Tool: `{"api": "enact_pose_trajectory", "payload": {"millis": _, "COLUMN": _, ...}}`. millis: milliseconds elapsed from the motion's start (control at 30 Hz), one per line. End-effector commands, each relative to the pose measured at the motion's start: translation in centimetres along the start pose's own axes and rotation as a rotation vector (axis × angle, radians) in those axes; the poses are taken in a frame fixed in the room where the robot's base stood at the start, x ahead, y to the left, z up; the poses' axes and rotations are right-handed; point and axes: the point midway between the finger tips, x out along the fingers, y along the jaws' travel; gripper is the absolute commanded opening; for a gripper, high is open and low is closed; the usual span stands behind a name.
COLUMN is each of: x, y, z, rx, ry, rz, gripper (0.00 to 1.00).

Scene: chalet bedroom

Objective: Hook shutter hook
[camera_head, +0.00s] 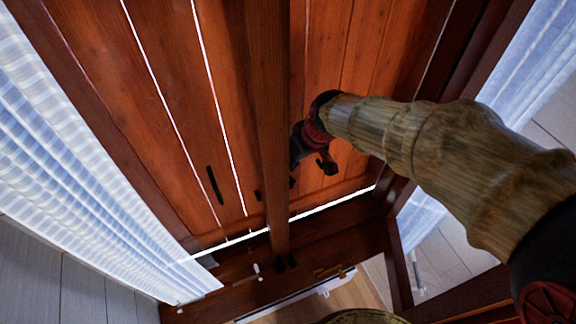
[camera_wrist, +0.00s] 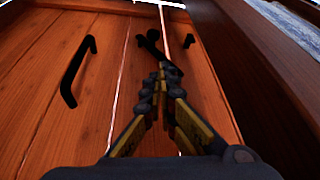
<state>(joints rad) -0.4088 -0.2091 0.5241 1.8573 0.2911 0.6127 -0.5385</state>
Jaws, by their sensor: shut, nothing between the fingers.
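The closed wooden shutters (camera_head: 170,100) fill the middle of the head view and also back the wrist view (camera_wrist: 40,110). In the wrist view a small black hook (camera_wrist: 151,40) lies against the shutter near the gap between the panels, just beyond my fingertips. A small black piece (camera_wrist: 188,41) sits to its right, probably the catch. My gripper (camera_wrist: 160,76) is shut and empty, with its tips close below the hook; I cannot tell whether they touch. In the head view the dark wrist reaches the shutter beside a vertical beam, and the fingertips are largely hidden.
A black bar handle (camera_wrist: 76,70) stands out left of my gripper, also visible in the head view (camera_head: 213,186). The vertical wooden beam (camera_head: 268,110) stands in front of the shutters. White curtains (camera_head: 60,150) hang at the left, with another (camera_head: 530,75) at the right.

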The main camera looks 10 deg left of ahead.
Motion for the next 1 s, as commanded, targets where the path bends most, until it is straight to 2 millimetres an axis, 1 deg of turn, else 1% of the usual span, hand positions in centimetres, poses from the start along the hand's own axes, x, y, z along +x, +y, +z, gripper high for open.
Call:
{"api": "enact_pose_trajectory", "payload": {"millis": 33, "x": -0.8, "y": 0.1, "z": -0.1, "rx": 0.000, "ry": 0.003, "rz": 0.001, "gripper": 0.00}}
{"api": "enact_pose_trajectory", "payload": {"millis": 100, "x": -1.6, "y": 0.1, "z": -0.1, "rx": 0.000, "ry": 0.001, "rz": 0.001, "gripper": 0.00}}
{"api": "enact_pose_trajectory", "payload": {"millis": 200, "x": -2.4, "y": 0.0, "z": 0.0, "rx": 0.001, "ry": 0.001, "rz": 0.001, "gripper": 0.00}}
{"api": "enact_pose_trajectory", "payload": {"millis": 367, "x": -2.8, "y": 0.0, "z": 0.1, "rx": 0.001, "ry": -0.001, "rz": 0.000, "gripper": 0.00}}
{"api": "enact_pose_trajectory", "payload": {"millis": 667, "x": -2.6, "y": 0.1, "z": 0.1, "rx": 0.001, "ry": -0.001, "rz": 0.000, "gripper": 0.00}}
{"api": "enact_pose_trajectory", "payload": {"millis": 767, "x": -2.0, "y": 0.3, "z": 0.4, "rx": 0.006, "ry": -0.001, "rz": 0.002, "gripper": 0.00}}
{"api": "enact_pose_trajectory", "payload": {"millis": 867, "x": -0.7, "y": 0.8, "z": 1.3, "rx": 0.017, "ry": -0.009, "rz": 0.003, "gripper": 0.00}}
{"api": "enact_pose_trajectory", "payload": {"millis": 967, "x": 1.7, "y": 1.4, "z": 3.7, "rx": 0.029, "ry": -0.042, "rz": 0.003, "gripper": 0.00}}
{"api": "enact_pose_trajectory", "payload": {"millis": 1000, "x": 2.9, "y": 1.8, "z": 4.9, "rx": 0.025, "ry": -0.059, "rz": 0.010, "gripper": 0.00}}
